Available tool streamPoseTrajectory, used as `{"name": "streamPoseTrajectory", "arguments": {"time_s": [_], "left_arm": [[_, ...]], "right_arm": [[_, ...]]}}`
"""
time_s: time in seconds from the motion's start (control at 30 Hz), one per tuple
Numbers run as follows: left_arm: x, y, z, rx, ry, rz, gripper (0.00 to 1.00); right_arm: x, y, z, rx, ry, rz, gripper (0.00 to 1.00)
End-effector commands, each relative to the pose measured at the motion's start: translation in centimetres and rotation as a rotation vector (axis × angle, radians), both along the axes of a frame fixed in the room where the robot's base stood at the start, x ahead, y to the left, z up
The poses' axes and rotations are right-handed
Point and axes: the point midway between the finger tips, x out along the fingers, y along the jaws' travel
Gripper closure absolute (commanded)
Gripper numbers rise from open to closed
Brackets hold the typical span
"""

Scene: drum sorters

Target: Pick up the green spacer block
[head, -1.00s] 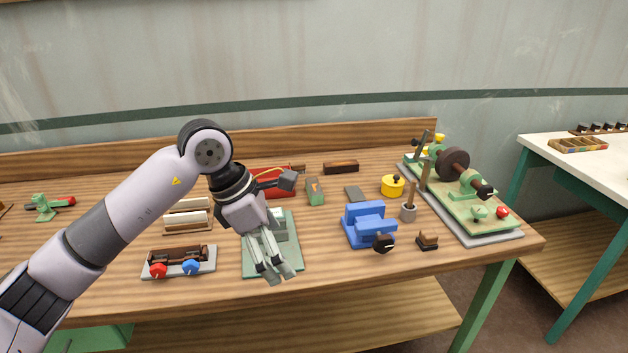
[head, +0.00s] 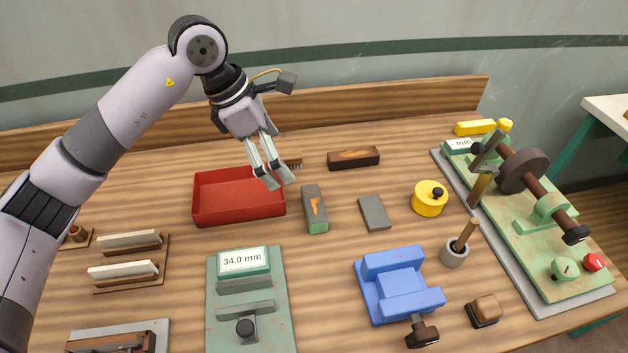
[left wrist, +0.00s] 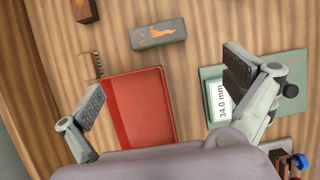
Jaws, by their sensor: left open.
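The green spacer block (head: 314,208), with a worn orange and dark top, lies on the bench just right of the red tray. In the left wrist view it also shows (left wrist: 158,34), near the top, beyond the fingertips and between them sideways. My left gripper (head: 279,184) is open and empty. It hangs above the bench by the tray's right rear corner, to the left of the block and apart from it. In the left wrist view its two fingers (left wrist: 165,88) are spread wide. My right gripper is not in view.
The red tray (head: 205,198) is empty. A grey plate (head: 374,213) lies right of the block, and a dark wooden block (head: 353,158) lies behind. A gauge reading 34.0 mm (head: 244,262) and a blue vise (head: 395,285) stand nearer the front. Bare bench surrounds the spacer block.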

Motion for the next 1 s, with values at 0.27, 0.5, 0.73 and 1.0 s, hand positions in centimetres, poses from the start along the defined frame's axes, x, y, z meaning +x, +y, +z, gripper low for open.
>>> {"name": "streamPoseTrajectory", "arguments": {"time_s": [0.27, 0.5, 0.73, 1.0], "left_arm": [[0.1, -1.4, -3.3, 0.001, 0.007, -0.002, 0.00], [0.5, -3.4, -8.1, 0.000, 0.006, -0.001, 0.00], [0.8, -4.5, -10.9, 0.000, 0.002, -0.001, 0.00], [1.2, -5.7, -13.0, 0.000, 0.005, 0.000, 0.00]], "right_arm": [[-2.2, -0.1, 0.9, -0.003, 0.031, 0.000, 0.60], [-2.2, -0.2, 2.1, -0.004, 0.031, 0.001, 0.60], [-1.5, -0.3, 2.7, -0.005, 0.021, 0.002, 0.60], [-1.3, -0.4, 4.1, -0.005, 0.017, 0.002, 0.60]]}}
